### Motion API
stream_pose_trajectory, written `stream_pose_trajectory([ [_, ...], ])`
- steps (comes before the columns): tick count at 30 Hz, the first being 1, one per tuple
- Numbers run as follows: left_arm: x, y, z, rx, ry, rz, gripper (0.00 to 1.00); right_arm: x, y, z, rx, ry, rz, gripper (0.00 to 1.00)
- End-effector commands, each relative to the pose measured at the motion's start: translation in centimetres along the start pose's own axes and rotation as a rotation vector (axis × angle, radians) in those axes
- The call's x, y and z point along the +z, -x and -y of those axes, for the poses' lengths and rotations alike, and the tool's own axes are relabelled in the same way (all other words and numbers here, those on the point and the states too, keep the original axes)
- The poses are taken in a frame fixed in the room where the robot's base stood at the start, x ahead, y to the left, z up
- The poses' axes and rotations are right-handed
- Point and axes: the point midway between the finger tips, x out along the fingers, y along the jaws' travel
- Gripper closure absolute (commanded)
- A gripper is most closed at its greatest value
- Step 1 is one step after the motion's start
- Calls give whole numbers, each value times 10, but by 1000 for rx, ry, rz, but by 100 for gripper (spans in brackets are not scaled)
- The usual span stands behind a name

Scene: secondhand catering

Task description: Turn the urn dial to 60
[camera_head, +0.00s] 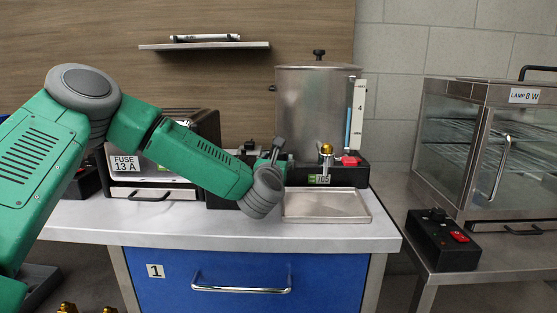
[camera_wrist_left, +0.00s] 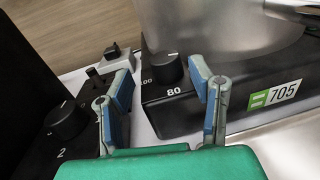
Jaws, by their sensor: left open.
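The urn (camera_head: 318,105) is a steel cylinder with a black lid knob, standing on a black base (camera_head: 345,175). In the head view the dial is hidden behind my left gripper (camera_head: 276,152). In the wrist view my left gripper (camera_wrist_left: 163,92) is open and empty, its two blue-padded fingers apart with the dial seen between and beyond them. Contact does not show. My right gripper is not in view.
A second black knob (camera_wrist_left: 67,120), marked 2, is on a black unit at left. The urn's brass tap (camera_head: 326,150) and red switch (camera_head: 350,160) stand right of my gripper, above a steel drip tray (camera_head: 325,206). A glass cabinet (camera_head: 500,150) is at far right.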

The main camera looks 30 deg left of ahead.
Motion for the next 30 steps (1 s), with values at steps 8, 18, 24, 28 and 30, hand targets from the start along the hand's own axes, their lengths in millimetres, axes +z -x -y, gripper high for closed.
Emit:
stream_pose_trajectory([
  [8, 0, -15, 2, -2, -4, -1, 51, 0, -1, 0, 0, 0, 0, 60],
  [18, -1, -16, 0, -1, -1, -2, 97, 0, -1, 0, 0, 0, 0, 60],
  [24, -2, -17, 0, 14, -1, -2, 100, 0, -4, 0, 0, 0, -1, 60],
  [28, -6, -17, 3, 102, 0, -5, 100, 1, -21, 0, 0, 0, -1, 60],
  [30, -7, -18, 4, 166, 0, -7, 100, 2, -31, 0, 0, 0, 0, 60],
])
